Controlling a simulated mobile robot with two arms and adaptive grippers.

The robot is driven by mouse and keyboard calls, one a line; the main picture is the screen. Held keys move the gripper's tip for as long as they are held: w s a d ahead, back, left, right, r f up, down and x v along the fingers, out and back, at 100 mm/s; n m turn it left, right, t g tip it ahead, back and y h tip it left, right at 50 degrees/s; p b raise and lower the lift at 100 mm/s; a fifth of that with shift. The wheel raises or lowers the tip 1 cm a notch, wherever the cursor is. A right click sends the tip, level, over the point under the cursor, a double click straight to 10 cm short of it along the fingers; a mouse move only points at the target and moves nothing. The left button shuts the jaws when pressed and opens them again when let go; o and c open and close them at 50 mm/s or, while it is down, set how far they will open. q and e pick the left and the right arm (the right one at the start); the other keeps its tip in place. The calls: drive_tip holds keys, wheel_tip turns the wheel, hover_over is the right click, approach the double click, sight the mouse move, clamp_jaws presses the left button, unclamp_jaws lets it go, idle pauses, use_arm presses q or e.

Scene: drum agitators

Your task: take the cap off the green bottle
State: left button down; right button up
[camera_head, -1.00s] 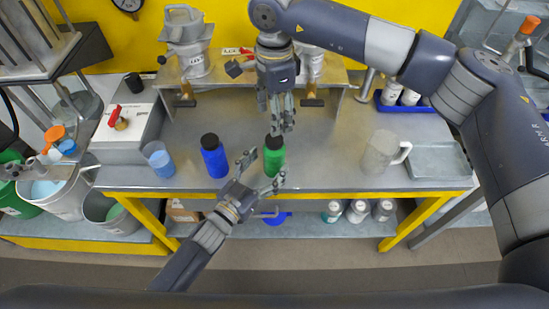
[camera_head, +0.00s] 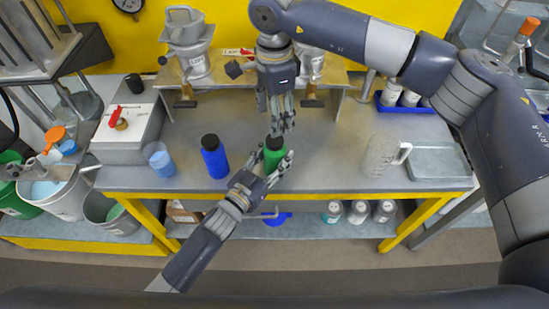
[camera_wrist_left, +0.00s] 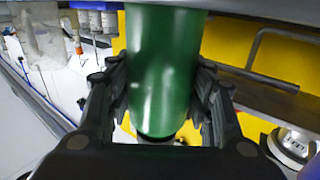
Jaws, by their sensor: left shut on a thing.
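The green bottle (camera_head: 273,160) stands upright near the front edge of the workbench, with its black cap (camera_head: 274,143) on top. My left gripper (camera_head: 271,169) comes in from the front left and is shut around the bottle's body, below the cap. In the left wrist view the green bottle (camera_wrist_left: 163,65) fills the space between the fingers (camera_wrist_left: 160,100), and its cap end is mostly hidden at the bottom. My right gripper (camera_head: 279,120) hangs from above, fingers pointing down, over or just behind the cap. Its finger opening is unclear.
A blue bottle (camera_head: 214,160) with a black cap stands just left of the green one. A beaker of blue liquid (camera_head: 160,161) is farther left. A clear pitcher (camera_head: 382,155) and a metal tray (camera_head: 436,161) stand right. Bench between bottle and pitcher is clear.

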sight(275, 139)
drive_tip(key=m, duration=0.4)
drive_tip(key=shift+m, duration=0.4)
drive_tip(key=m, duration=1.5)
drive_tip(key=shift+m, duration=0.3)
drive_tip(key=m, duration=1)
drive_tip(key=shift+m, duration=0.3)
drive_tip(key=m, duration=0.9)
drive_tip(key=shift+f, duration=4.05)
